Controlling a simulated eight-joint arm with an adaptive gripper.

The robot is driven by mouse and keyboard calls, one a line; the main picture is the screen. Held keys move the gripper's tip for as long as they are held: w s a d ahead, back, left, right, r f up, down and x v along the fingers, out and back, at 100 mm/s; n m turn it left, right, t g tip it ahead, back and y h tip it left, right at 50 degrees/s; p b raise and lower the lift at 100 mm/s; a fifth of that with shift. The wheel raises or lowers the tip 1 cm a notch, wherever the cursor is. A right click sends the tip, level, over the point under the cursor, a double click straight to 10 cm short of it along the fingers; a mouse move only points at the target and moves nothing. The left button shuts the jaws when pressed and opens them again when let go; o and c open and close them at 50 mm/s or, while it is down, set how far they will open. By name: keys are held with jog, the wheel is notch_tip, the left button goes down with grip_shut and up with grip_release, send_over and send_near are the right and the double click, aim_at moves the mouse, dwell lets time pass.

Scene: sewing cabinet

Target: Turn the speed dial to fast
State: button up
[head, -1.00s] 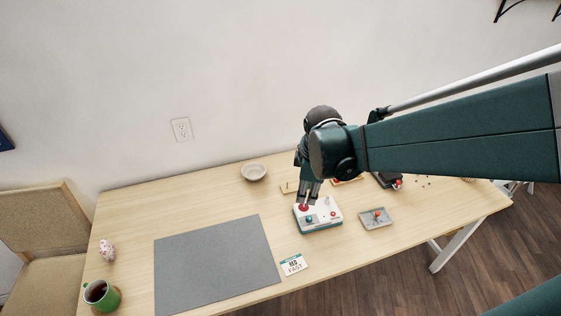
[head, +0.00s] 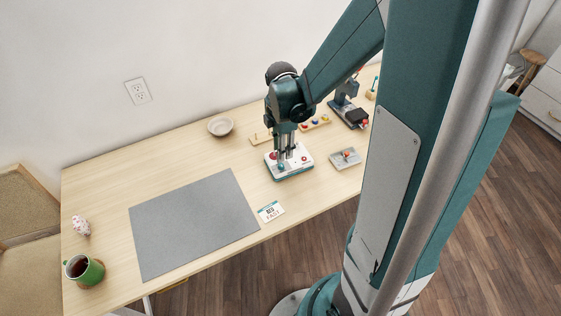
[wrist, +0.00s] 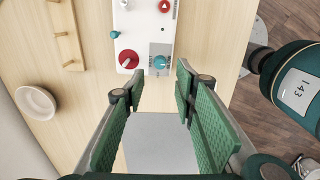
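A white control box (head: 304,160) with a teal base stands on the table. In the wrist view the box (wrist: 140,22) carries a large red knob (wrist: 128,58), a teal knob (wrist: 160,62) on a grey patch, a small teal side knob (wrist: 115,34) and a red button with a triangle (wrist: 165,5). Which one is the speed dial I cannot tell; the labels are too small to read. A card (head: 270,211) reading "FAST" lies in front of the box. My gripper (wrist: 160,73) is open and empty, fingertips over the box's near edge, around the teal knob's side in the picture; contact is unclear.
A grey mat (head: 192,222) lies left of the box. A grey tray (head: 345,158) with a red item is close on its right. Wooden strips with coloured pieces (head: 315,122), a bowl (head: 220,126) and a dark machine (head: 350,112) stand behind. A green mug (head: 85,270) is far left.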

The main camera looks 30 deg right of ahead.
aim_at(281, 165)
jog(key=shift+f, duration=0.1)
dwell(0.3)
jog(key=shift+f+b, duration=0.75)
jog(key=shift+f, duration=3)
jog(key=c, duration=0.9)
